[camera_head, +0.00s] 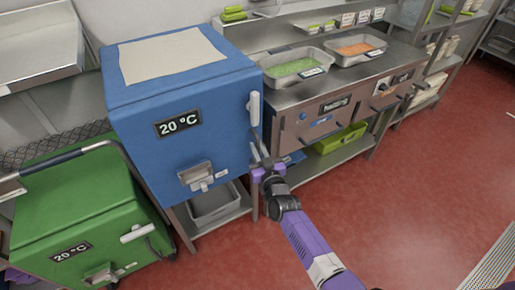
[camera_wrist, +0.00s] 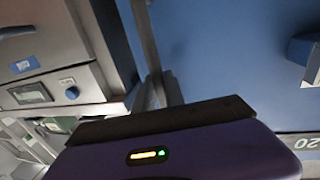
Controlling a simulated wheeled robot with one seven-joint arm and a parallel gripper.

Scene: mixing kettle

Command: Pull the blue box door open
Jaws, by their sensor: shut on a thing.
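The blue box (camera_head: 160,85) stands on a metal stand left of centre in the head view. Its front door (camera_head: 215,135) bears a 20 °C display and a latch, and looks closed. A pale upright handle (camera_head: 254,108) is at the door's right edge. My gripper (camera_head: 262,160) is at that edge, by the handle's lower end. In the wrist view, my gripper (camera_wrist: 158,90) is shut at the end of a grey bar (camera_wrist: 146,35), seemingly the handle, beside the blue door face (camera_wrist: 220,60). The exact contact is partly hidden.
A green box (camera_head: 85,215) with a dark bar handle stands at the lower left. A steel counter (camera_head: 330,85) with food trays and drawers adjoins the blue box on the right. The red floor (camera_head: 420,190) in front and to the right is clear.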

